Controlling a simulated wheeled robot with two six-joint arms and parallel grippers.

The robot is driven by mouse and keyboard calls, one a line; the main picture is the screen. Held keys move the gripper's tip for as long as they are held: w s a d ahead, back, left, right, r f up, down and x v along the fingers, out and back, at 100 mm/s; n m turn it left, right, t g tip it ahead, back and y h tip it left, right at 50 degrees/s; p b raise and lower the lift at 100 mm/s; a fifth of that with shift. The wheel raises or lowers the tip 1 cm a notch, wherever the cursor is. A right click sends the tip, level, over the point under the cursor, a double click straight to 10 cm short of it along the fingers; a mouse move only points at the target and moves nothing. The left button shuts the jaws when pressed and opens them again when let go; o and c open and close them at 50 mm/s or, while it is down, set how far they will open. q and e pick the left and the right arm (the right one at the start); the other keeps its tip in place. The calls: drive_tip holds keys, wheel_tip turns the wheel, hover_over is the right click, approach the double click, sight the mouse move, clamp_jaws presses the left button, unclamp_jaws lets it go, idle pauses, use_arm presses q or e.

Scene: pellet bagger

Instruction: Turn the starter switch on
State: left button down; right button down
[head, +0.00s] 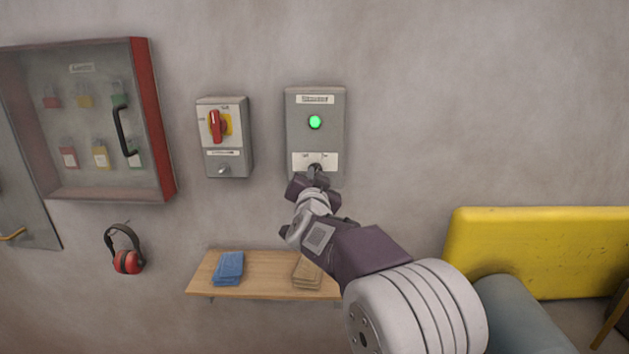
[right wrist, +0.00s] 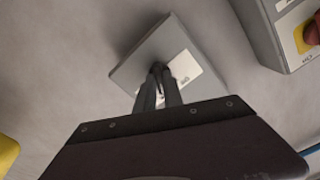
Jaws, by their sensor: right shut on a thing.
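The starter box (head: 315,138) is a grey wall box with a lit green lamp (head: 315,122) and a white label plate low on its front. The starter switch (head: 316,168) is a small dark knob on that plate, mostly hidden by my right gripper (head: 314,179). My right gripper is shut on the switch. In the right wrist view, the gripper's fingers (right wrist: 158,84) meet over the knob, against the white plate of the starter box (right wrist: 150,50). Which way the knob points is hard to tell. My left gripper does not show.
Left of the starter box is a grey isolator box (head: 224,160) with a red handle on yellow. A padlock cabinet (head: 152,110) and red ear muffs (head: 127,261) hang further left. A wooden shelf (head: 258,278) with folded cloths is below. A yellow panel (head: 540,245) stands at right.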

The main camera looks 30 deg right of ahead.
idle(0.4)
drive_tip(key=c, duration=1.5)
unclamp_jaws()
drive_tip(key=shift+o, duration=0.2)
drive_tip(key=v, duration=0.9)
